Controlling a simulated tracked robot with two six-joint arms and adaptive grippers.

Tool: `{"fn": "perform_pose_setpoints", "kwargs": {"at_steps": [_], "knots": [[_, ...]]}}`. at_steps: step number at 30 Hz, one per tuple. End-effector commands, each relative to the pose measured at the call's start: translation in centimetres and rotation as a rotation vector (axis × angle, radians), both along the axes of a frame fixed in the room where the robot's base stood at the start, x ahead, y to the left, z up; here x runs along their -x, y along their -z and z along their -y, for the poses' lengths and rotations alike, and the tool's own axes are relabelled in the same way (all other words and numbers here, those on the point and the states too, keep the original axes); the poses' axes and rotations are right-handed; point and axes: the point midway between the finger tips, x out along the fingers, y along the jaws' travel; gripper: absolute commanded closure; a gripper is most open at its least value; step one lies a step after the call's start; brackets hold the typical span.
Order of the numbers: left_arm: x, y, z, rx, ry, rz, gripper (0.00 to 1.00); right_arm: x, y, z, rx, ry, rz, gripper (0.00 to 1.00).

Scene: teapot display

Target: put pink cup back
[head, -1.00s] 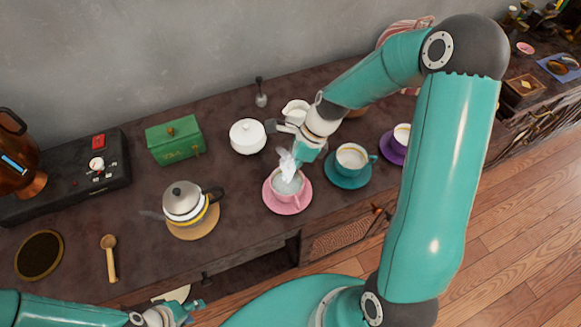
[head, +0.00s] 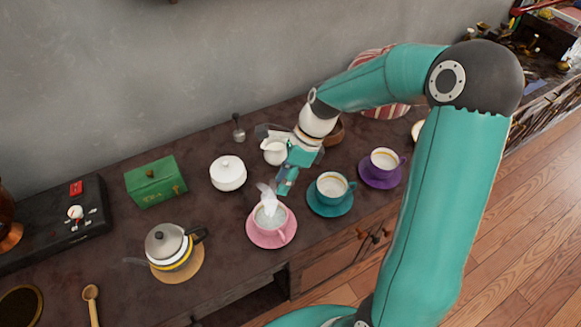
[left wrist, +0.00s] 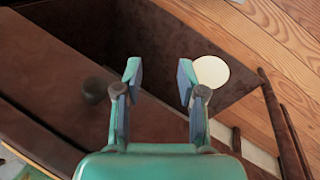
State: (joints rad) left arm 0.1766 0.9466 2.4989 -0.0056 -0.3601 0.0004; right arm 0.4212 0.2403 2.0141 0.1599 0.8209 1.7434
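The pink cup (head: 283,232) stands upright on its pink saucer (head: 255,238) near the counter's front edge in the head view, with pale steam above it. My right gripper (head: 275,155) is just behind the cup, apart from it. Its two fingers are spread, with the white creamer (head: 273,153) showing between them; I cannot tell whether they touch it. My left gripper (left wrist: 157,85) shows in the left wrist view, open and empty, and is out of the head view.
A teal cup (head: 332,186) and a purple cup (head: 384,160) stand to the right on saucers. A white sugar bowl (head: 228,174), green box (head: 155,182) and teapot (head: 170,248) stand left. A white disc (left wrist: 211,73) lies beyond my left fingers.

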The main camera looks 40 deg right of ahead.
Motion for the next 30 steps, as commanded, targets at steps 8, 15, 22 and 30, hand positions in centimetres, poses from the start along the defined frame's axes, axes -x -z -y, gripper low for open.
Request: {"fn": "perform_pose_setpoints", "kwargs": {"at_steps": [8,15,22,30], "knots": [[0.0,-0.2,0.0,0.000,0.000,0.000,0.60,0.4,-3.0,1.3,0.000,0.001,0.000,0.68],[0.0,-0.2,0.0,0.000,0.000,0.000,0.60,0.4,-3.2,1.5,-0.001,0.001,-0.001,0.68],[0.0,-0.2,0.0,0.000,0.000,0.000,0.60,0.4,-3.2,1.4,-0.001,0.001,-0.001,0.68],[0.0,-0.2,0.0,0.000,0.000,0.000,0.60,0.4,-3.2,1.4,0.000,-0.002,-0.002,0.68]]}}
